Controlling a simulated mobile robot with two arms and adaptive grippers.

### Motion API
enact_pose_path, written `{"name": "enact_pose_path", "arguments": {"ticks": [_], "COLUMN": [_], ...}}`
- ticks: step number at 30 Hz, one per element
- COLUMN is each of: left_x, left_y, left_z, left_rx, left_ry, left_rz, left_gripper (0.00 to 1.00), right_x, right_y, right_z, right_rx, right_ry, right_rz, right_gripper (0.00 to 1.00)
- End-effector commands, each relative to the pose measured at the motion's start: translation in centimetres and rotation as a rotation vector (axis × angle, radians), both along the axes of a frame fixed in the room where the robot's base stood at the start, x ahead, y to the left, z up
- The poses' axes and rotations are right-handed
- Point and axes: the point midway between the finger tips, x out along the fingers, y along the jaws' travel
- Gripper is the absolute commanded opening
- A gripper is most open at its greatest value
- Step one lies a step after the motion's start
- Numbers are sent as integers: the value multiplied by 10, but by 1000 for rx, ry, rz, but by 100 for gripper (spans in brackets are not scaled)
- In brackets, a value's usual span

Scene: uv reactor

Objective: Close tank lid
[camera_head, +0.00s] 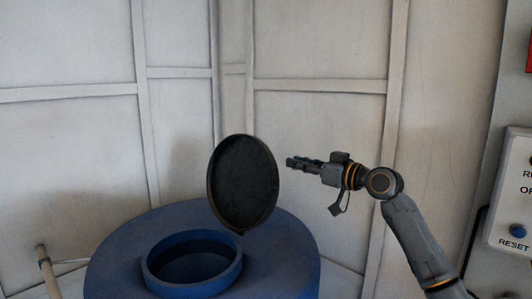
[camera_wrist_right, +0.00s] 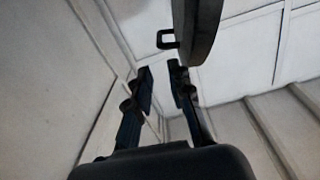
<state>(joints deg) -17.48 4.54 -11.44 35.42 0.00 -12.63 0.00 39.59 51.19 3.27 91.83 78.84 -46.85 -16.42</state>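The tank (camera_head: 285,255) is a blue drum with a raised round opening (camera_head: 192,262) on top. Its dark round lid (camera_head: 242,183) stands upright and open at the right-rear side of the opening. My right gripper (camera_head: 292,162) is just right of the lid, pointing left at its upper part. In the right wrist view the gripper (camera_wrist_right: 161,84) has its two fingers apart with nothing between them. The lid (camera_wrist_right: 207,28) shows edge-on beyond the fingertips, with a small dark handle (camera_wrist_right: 168,39) on its side. My left gripper is not in view.
A control box (camera_head: 515,195) with a blue reset button (camera_head: 517,230) is on the right. A pale pole (camera_head: 47,270) stands left of the tank. Panelled white walls (camera_head: 320,40) close in the back. The space above the opening is clear.

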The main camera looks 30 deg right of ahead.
Motion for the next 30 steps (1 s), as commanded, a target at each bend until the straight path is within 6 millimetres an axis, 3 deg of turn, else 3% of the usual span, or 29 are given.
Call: {"name": "enact_pose_path", "arguments": {"ticks": [1, 6, 15, 28, 30], "left_x": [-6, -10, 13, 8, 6], "left_y": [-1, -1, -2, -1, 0], "left_z": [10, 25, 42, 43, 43], "left_rx": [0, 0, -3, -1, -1], "left_ry": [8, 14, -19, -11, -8], "left_rz": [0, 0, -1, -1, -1], "left_gripper": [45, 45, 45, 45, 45], "right_x": [12, 47, 90, 98, 98], "right_y": [5, 17, 31, 34, 34], "right_z": [6, 6, 2, 0, 0], "right_rx": [6, 6, 4, 1, 1], "right_ry": [0, 0, 1, 0, 0], "right_rz": [2, 2, -1, -1, -1], "right_gripper": [21, 21, 21, 21, 6]}}
